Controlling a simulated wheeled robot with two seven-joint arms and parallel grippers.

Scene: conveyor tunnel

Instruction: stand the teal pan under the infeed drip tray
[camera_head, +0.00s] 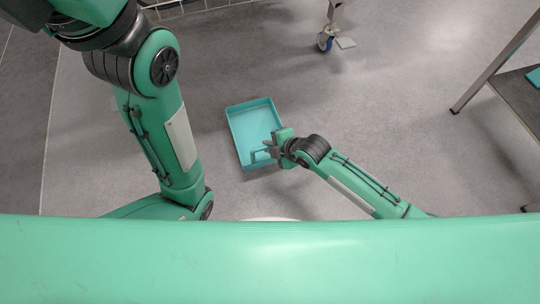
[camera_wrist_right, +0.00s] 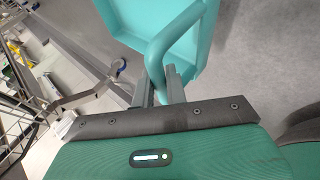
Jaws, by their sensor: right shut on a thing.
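The teal pan (camera_head: 252,122) is a shallow rectangular tray with raised walls, right of centre-left in the head view, with its open side up. Its tubular handle (camera_wrist_right: 163,48) is at the near end. My right gripper (camera_head: 270,151) is shut on this handle, with its two fingers (camera_wrist_right: 160,90) closed around the bar in the right wrist view. I cannot tell whether the pan touches the floor or hangs just above it. My left arm shows at the left, but its gripper is out of view. I cannot make out the infeed drip tray.
A caster wheel (camera_head: 325,42) on a leg stands at the top. A wire rack (camera_head: 190,8) shows at the top edge. A dark table (camera_head: 520,95) with a slanted leg is at the right. The grey floor (camera_head: 400,80) around the pan is mostly clear.

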